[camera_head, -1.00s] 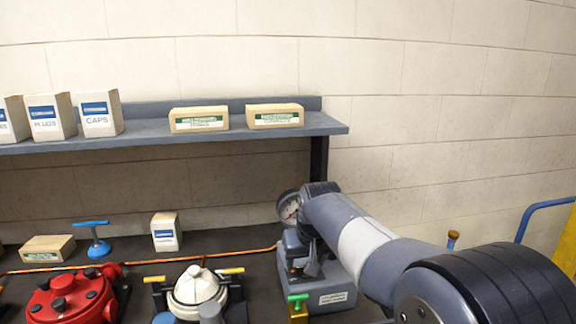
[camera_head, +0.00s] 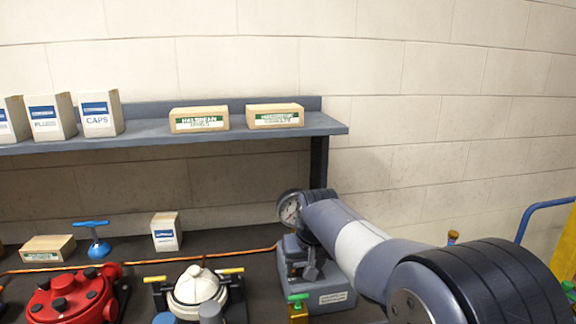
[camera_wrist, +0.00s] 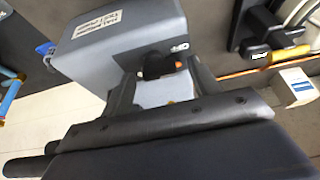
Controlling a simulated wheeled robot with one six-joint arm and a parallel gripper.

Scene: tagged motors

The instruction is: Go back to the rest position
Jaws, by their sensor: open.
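My arm reaches in from the lower right in the head view and ends over a grey labelled unit (camera_head: 335,300) at the right of the bench. I see nothing clearly held; a small orange part shows in the gap. Whether the fingers touch the unit cannot be told.
A red motor (camera_head: 70,298) and a white-topped motor (camera_head: 197,288) stand on the dark bench left of the unit. An orange cable (camera_head: 215,257) runs behind them. A shelf (camera_head: 225,131) with cartons hangs above. A blue rail (camera_head: 530,215) is at the right.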

